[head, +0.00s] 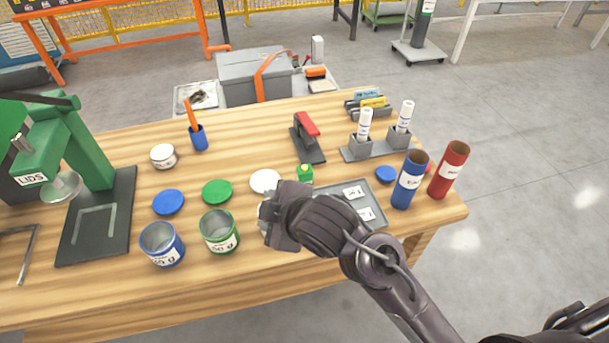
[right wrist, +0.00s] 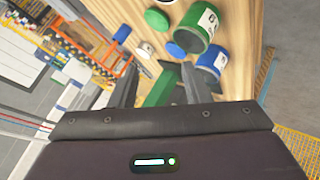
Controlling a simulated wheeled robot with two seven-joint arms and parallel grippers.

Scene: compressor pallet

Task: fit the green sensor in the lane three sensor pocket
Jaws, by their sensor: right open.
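I can make out no green sensor and no lane three sensor pocket. My right gripper (head: 280,222) is over the bench beside the green can, hiding part of a whitish thing. In the right wrist view its fingers (right wrist: 160,88) are apart, with a green shape, probably the press, seen beyond them. Nothing shows gripped. My left gripper is not in view.
Around it are a blue can (head: 161,244), blue lid (head: 168,202), white lid (head: 265,181), grey tray (head: 376,214), red-handled stapler-like tool (head: 307,138), two white tubes in a stand (head: 373,151), and blue (head: 409,181) and red (head: 449,168) cylinders near the right edge.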

